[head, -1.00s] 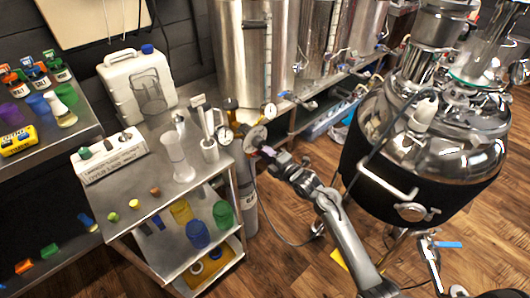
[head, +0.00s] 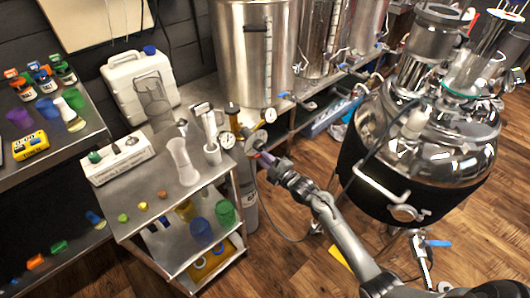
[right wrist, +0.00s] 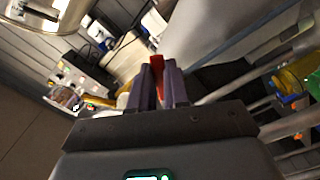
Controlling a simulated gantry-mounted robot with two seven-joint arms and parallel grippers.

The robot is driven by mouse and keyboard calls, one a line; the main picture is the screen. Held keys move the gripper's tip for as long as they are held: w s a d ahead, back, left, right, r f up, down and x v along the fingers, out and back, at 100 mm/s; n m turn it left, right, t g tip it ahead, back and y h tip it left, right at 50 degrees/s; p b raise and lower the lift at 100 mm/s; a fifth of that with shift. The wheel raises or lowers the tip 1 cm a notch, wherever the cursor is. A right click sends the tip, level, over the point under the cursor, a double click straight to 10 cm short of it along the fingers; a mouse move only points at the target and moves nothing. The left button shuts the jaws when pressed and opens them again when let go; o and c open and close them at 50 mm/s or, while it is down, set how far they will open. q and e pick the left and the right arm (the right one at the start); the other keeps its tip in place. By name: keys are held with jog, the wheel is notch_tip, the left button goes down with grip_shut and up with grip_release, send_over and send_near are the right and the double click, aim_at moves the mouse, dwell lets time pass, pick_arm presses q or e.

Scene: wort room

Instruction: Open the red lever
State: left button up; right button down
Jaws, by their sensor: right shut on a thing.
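The red lever (right wrist: 157,68) shows in the right wrist view as a narrow red piece between my right gripper's two purple-grey fingers (right wrist: 159,85). The fingers are shut on it. In the head view my right gripper (head: 262,158) reaches in beside the valve and gauges at the top of a grey gas cylinder (head: 246,198). The lever is too small or hidden to make out clearly there. My left gripper is not in view.
A steel cart (head: 150,228) with glassware and coloured cups stands just left of the cylinder. A large steel tank with a black jacket (head: 415,185) stands to the right. A dark hose runs near my right arm. Wooden floor (head: 290,255) lies open between cart and tank.

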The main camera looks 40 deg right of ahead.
jog(key=shift+a+f+m+p, duration=0.4)
jog(key=shift+m+p, duration=0.45)
jog(key=shift+m, duration=0.75)
jog(key=shift+a+f+m+p, duration=0.35)
jog(key=shift+m+p, duration=0.5)
jog(key=shift+m, duration=0.75)
jog(key=shift+a+f+m+p, duration=0.25)
jog(key=shift+a+m+p, duration=0.45)
jog(key=shift+m, duration=0.9)
jog(key=shift+d, duration=0.15)
jog(key=c, duration=1.1)
grip_release()
jog(key=shift+s, duration=0.1)
jog(key=s+p, duration=0.3)
jog(key=s, duration=0.7)
jog(key=shift+s+d, duration=0.2)
jog(key=shift+s, duration=0.15)
